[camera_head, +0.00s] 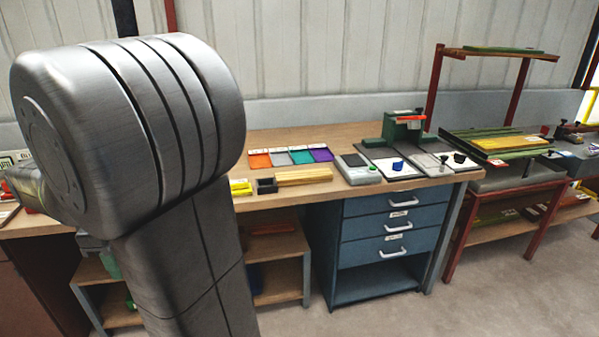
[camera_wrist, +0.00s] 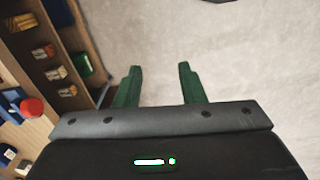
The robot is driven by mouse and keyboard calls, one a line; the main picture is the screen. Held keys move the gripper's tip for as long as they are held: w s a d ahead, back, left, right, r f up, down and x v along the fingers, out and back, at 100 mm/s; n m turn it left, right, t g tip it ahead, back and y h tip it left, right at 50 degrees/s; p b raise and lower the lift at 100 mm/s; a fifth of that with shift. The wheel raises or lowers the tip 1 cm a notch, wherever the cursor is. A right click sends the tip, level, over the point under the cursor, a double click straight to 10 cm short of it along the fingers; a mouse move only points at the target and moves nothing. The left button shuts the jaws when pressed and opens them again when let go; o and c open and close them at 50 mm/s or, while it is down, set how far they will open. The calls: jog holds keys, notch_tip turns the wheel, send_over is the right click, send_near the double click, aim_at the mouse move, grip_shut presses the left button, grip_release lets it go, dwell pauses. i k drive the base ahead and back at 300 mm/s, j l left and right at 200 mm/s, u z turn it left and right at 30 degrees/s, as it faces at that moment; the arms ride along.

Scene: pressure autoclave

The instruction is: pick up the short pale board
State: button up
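A short pale yellow board or a small stack of boards (camera_head: 304,176) lies flat on the wooden workbench, beside a small dark box. I cannot tell for certain which is the short pale board. My gripper (camera_wrist: 158,86) shows in the wrist view with its two green fingers apart and nothing between them. Bare floor lies beyond the fingers. In the head view my arm fills the left side and the gripper cannot be made out.
The workbench (camera_head: 345,137) also holds coloured cards (camera_head: 290,156), a grey scale (camera_head: 357,169), and dark and white plates with knobs. A blue drawer cabinet (camera_head: 388,232) stands under it. The wrist view shows shelves with small items (camera_wrist: 50,60) at left. Floor at the front right is clear.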

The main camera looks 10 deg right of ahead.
aim_at(313, 175)
jog(key=i+l, duration=0.25)
jog(key=l, duration=0.15)
jog(key=i+l, duration=0.5)
jog(key=l, duration=0.25)
jog(key=i+l+u, duration=0.1)
jog(key=l, duration=0.25)
jog(key=i+l, duration=0.6)
jog(key=l, duration=0.2)
jog(key=i+l, duration=0.2)
jog(key=l, duration=0.2)
